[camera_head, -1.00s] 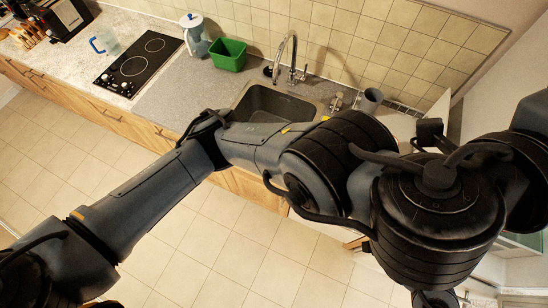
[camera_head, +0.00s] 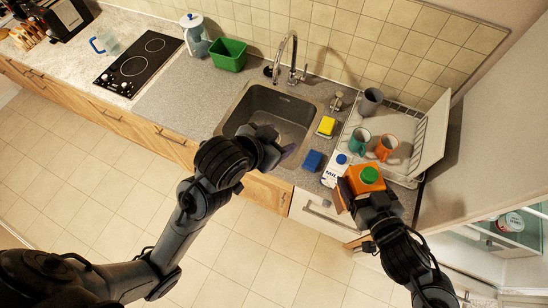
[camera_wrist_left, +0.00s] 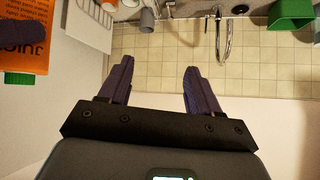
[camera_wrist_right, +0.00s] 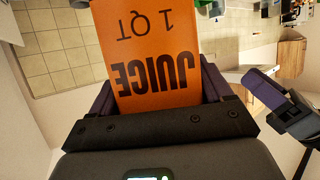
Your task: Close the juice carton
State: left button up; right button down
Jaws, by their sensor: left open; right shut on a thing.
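The orange juice carton (camera_head: 352,183) has a green cap (camera_head: 369,175) on its top in the head view. My right gripper (camera_head: 358,196) is shut on the carton at the front right of the counter. In the right wrist view the carton (camera_wrist_right: 150,60) fills the space between the fingers, its JUICE lettering upside down. Part of the carton (camera_wrist_left: 28,45) and its green cap (camera_wrist_left: 18,79) also show at the left of the left wrist view. My left gripper (camera_head: 288,150) is open and empty in front of the sink. Its two fingers (camera_wrist_left: 158,90) stand apart with nothing between them.
A milk carton (camera_head: 334,171) stands close beside the juice carton. A blue sponge (camera_head: 312,160) and yellow sponge (camera_head: 326,126) lie near the sink (camera_head: 262,103). A dish rack (camera_head: 402,150) holds a green mug (camera_head: 359,141) and an orange mug (camera_head: 387,147).

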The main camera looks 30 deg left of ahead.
jog(key=shift+r, duration=0.15)
pick_arm(q)
jog(key=s+a+f+g, duration=0.2)
jog(key=s+f+g, duration=0.1)
jog(key=s+f, duration=0.5)
jog(key=s+a+f+n+g+y, duration=0.1)
jog(key=s+a+f+g, duration=0.2)
jog(key=s+f, duration=0.6)
notch_tip(320, 180, down, 2)
jog(key=shift+s+a+f, duration=0.1)
jog(key=shift+s+a, duration=0.1)
jog(key=shift+a, duration=0.15)
pick_arm(e)
jog(key=shift+r, duration=0.2)
jog(key=shift+f, duration=0.1)
